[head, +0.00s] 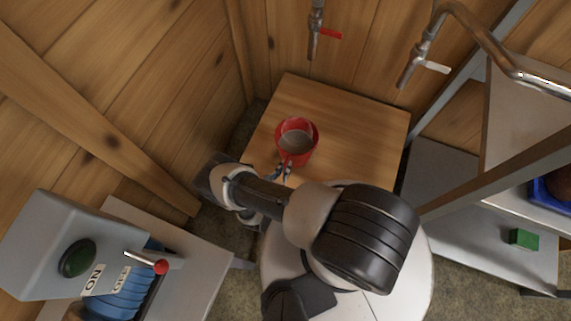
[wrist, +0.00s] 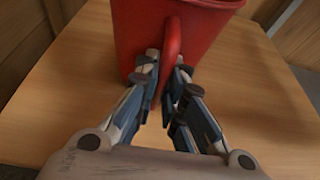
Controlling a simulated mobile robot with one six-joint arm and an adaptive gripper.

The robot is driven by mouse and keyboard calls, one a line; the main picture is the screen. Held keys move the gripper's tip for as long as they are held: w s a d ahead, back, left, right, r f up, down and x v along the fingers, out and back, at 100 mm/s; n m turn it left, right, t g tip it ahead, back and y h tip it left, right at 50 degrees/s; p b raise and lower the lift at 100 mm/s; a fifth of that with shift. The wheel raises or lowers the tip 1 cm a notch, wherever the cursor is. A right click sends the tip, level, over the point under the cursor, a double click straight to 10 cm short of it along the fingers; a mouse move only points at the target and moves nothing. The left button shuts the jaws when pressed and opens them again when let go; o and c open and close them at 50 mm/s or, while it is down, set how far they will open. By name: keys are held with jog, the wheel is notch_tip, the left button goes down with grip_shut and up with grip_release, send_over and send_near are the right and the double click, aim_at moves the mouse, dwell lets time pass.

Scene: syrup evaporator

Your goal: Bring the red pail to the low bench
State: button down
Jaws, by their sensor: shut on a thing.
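The red pail (head: 311,148) stands upright on a wooden-topped low bench (head: 368,134), at its left part. It seems to hold a brownish liquid or content. In the wrist view the pail (wrist: 200,35) fills the top middle, with its red handle toward me. My gripper (wrist: 168,80) is shut on that handle, with a finger on each side of it. In the head view my gripper (head: 284,172) is at the pail's near side, partly hidden by my arm. The pail's base seems to meet the bench top, but I cannot tell whether it bears its full weight.
A pipe tap with a red lever (head: 330,34) and one with a white lever (head: 432,66) hang above the bench's back. A grey switch box (head: 52,245) stands at lower left. Grey shelving with a green block (head: 523,239) is at right. The bench's right half is clear.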

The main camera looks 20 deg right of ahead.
jog(key=s+a, duration=0.4)
jog(key=s, duration=0.2)
dwell(0.8)
jog(key=shift+d, duration=0.1)
dwell(0.4)
jog(key=c, duration=1.6)
grip_release()
jog(key=w+r+m+g, duration=0.25)
jog(key=r+m, duration=0.25)
jog(key=r, duration=0.7)
jog(key=w+r+m+g+h, duration=0.1)
jog(key=r+m+g, duration=0.25)
jog(key=r, duration=0.95)
jog(key=w+r+m+g, duration=0.2)
jog(key=r+m, duration=0.3)
jog(key=r, duration=0.7)
jog(key=s+r+m+t+y, duration=0.1)
jog(key=s+r+m+y, duration=0.4)
jog(key=r, duration=0.7)
jog(key=s+r+m+t+y, duration=0.2)
jog(key=s+r+m+y, duration=0.4)
jog(key=r, duration=0.7)
jog(key=s+d+m, duration=0.1)
jog(key=s+m, duration=0.1)
jog(key=shift+s, duration=0.4)
